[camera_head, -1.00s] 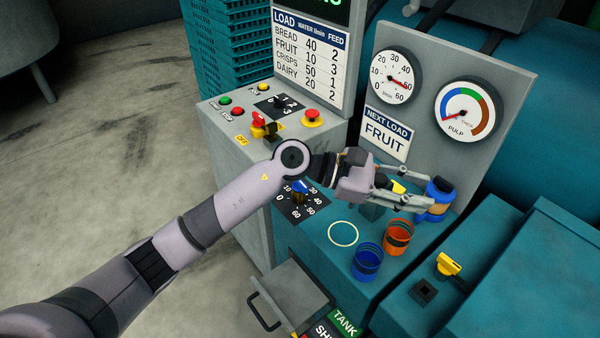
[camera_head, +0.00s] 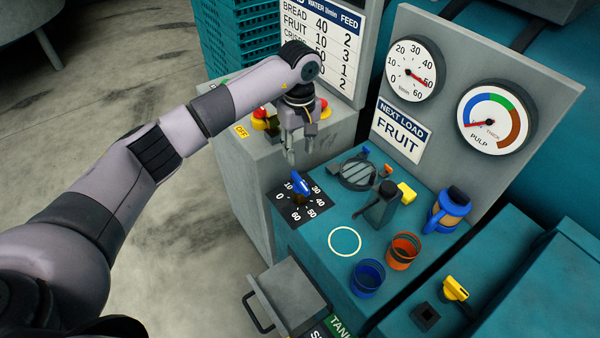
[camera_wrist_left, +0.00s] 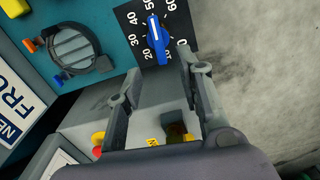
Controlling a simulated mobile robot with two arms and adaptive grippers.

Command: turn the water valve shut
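The water valve is a blue knob (camera_head: 301,184) on a black dial plate (camera_head: 285,208) marked 0 to 60, on the teal panel. The knob also shows in the left wrist view (camera_wrist_left: 158,42), where its white line points toward the 50 mark. My left gripper (camera_head: 300,155) hangs behind and above the knob, fingers down. In the left wrist view my left gripper (camera_wrist_left: 158,70) has its fingers apart, with nothing between them; the knob lies beyond the fingertips, not touched. My right gripper is in neither view.
The l/min gauge (camera_head: 412,68) needle is near 50. A red emergency button (camera_head: 325,109) is behind.

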